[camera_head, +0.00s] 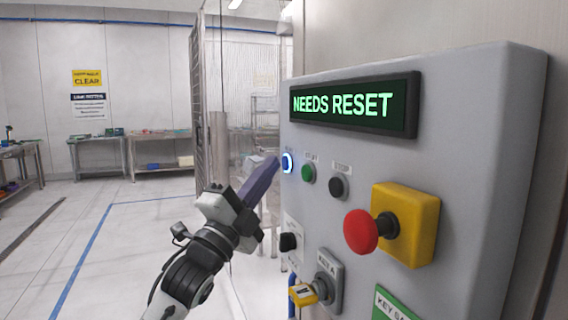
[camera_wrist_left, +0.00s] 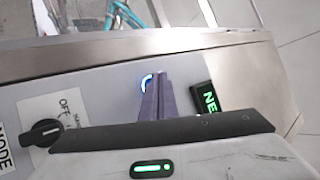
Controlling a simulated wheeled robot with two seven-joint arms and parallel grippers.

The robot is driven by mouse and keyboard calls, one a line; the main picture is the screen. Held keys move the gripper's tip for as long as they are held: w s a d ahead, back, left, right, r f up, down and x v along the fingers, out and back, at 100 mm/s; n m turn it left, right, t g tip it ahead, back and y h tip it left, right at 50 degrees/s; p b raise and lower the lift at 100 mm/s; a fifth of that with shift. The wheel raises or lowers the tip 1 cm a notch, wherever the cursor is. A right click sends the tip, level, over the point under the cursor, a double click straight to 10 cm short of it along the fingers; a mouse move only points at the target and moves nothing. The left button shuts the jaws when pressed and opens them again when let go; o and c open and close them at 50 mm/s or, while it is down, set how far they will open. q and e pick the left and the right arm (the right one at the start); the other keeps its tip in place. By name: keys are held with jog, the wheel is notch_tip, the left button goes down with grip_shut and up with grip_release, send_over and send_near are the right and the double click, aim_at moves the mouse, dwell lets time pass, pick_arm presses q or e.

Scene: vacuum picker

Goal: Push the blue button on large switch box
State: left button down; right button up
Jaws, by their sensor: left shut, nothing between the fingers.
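The large grey switch box (camera_head: 460,130) fills the right of the head view, with a green-lit display (camera_head: 343,104) reading "NEEDS RESET". The blue button (camera_head: 287,162) glows as a ring at the box's left edge. My left gripper (camera_head: 274,166) is shut and empty, its purple fingers pointing at the blue button with the tips very close to it. In the left wrist view the shut fingers (camera_wrist_left: 160,82) partly cover the glowing blue ring (camera_wrist_left: 146,82). I cannot tell whether they touch it. My right gripper is not in view.
Beside the blue button are a green button (camera_head: 308,172) and a black button (camera_head: 338,186). A red emergency knob on a yellow block (camera_head: 410,225), a black rotary switch (camera_head: 288,242) and a yellow key tag (camera_head: 303,294) sit lower. Open floor (camera_head: 120,250) lies left.

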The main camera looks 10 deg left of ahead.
pick_arm(q)
jog(key=shift+w+d, duration=0.2)
jog(key=shift+d, duration=0.1)
dwell(0.7)
jog(key=shift+a, duration=0.1)
jog(key=shift+s+a, duration=0.45)
jog(key=shift+a, duration=0.1)
jog(key=s+a, duration=0.1)
jog(key=a, duration=0.1)
jog(key=s+a+p, duration=0.1)
jog(key=a, duration=0.1)
jog(key=shift+s, duration=0.4)
dwell(0.8)
